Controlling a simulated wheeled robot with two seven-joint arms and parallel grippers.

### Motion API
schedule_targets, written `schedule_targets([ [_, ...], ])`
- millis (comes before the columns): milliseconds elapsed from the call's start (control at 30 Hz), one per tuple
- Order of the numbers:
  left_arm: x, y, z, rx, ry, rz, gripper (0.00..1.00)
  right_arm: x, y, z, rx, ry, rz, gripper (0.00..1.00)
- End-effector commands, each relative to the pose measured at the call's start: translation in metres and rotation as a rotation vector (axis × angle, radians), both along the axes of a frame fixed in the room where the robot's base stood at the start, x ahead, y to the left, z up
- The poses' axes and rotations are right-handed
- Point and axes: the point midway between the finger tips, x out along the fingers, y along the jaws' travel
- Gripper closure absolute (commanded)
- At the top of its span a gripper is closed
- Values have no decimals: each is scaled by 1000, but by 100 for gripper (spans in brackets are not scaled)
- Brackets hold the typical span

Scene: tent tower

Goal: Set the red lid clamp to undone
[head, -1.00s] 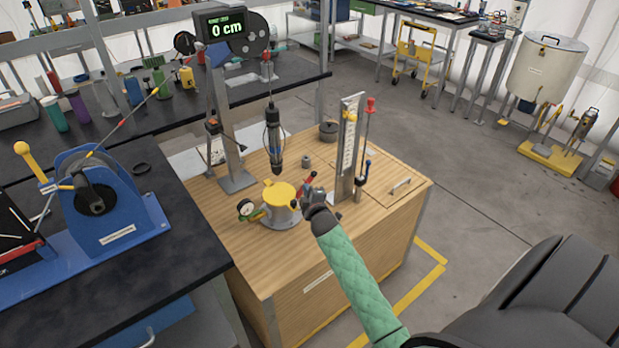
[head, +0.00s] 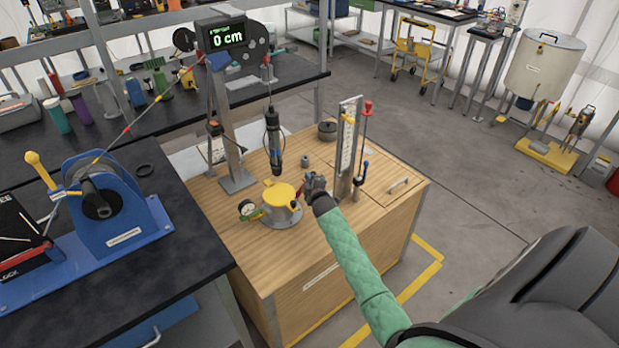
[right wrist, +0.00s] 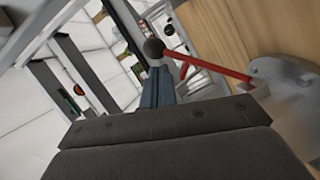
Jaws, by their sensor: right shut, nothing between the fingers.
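The pot with a yellow lid (head: 279,194) stands on the wooden cabinet. The red lid clamp (head: 300,190) is at the lid's right side, mostly hidden behind my right gripper (head: 312,180). In the right wrist view the clamp's red lever (right wrist: 210,69) runs from a grey metal bracket to a dark ball knob (right wrist: 153,48). My right gripper (right wrist: 157,88) is shut and empty, its fingertips close by the knob end of the lever. I cannot tell whether they touch. My left gripper is not in view.
A dark cylinder (head: 273,140) hangs above the pot. An upright scale post (head: 348,150) with a red-knobbed rod stands just right of my gripper. A round gauge (head: 247,208) sits left of the pot. The cabinet's front top (head: 245,245) is clear.

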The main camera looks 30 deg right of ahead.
Motion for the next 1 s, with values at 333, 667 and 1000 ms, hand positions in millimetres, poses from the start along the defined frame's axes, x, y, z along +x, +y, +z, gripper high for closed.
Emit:
schedule_targets([
  [333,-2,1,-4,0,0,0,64,0,-2,-1,0,-1,0,100],
  [667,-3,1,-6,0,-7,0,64,0,-9,-3,61,4,1,100],
  [1000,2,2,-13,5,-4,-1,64,1,-22,-18,134,10,0,100],
])
